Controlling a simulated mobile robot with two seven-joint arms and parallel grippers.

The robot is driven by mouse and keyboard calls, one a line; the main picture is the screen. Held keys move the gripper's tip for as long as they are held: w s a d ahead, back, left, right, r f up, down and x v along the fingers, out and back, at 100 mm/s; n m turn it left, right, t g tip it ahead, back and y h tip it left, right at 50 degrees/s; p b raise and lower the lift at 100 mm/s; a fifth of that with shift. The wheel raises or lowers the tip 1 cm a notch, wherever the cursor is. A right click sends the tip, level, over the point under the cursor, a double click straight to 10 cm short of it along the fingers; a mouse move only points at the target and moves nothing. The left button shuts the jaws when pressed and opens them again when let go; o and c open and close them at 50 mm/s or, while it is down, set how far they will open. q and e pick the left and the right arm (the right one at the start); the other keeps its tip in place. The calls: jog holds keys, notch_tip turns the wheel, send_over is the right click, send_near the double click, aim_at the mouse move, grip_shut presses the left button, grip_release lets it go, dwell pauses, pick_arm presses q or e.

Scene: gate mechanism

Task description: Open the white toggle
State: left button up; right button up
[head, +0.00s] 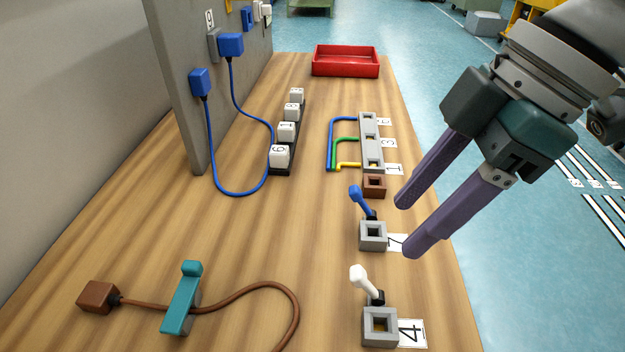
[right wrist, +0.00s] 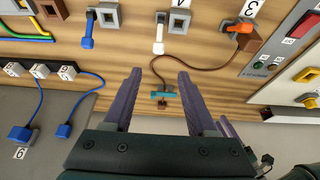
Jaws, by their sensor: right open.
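The white toggle (head: 362,282) stands in a grey square base (head: 380,326) marked 4, near the front right of the table; its lever leans to the back left in the head view. It also shows in the right wrist view (right wrist: 159,38), at top centre beyond my fingers. My right gripper (head: 406,226) is open and empty, with two purple fingers apart. In the head view it hangs over the table's right edge, behind and to the right of the white toggle, touching nothing that I can see. My left gripper is not in view.
A blue toggle (head: 361,200) stands just behind the white one, close to my right fingers. A teal lever (head: 182,298) with a brown cable lies to the left. An orange toggle (right wrist: 240,28) shows in the right wrist view. A red tray (head: 345,62) stands at the back.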

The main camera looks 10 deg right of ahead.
aim_at(360, 270)
jog(key=b+x, duration=0.1)
jog(key=x, duration=0.9)
jog(key=shift+w+d+f, duration=0.1)
jog(key=shift+w+f, duration=0.05)
jog(key=shift+f, duration=0.05)
jog(key=shift+c, duration=0.2)
grip_shut()
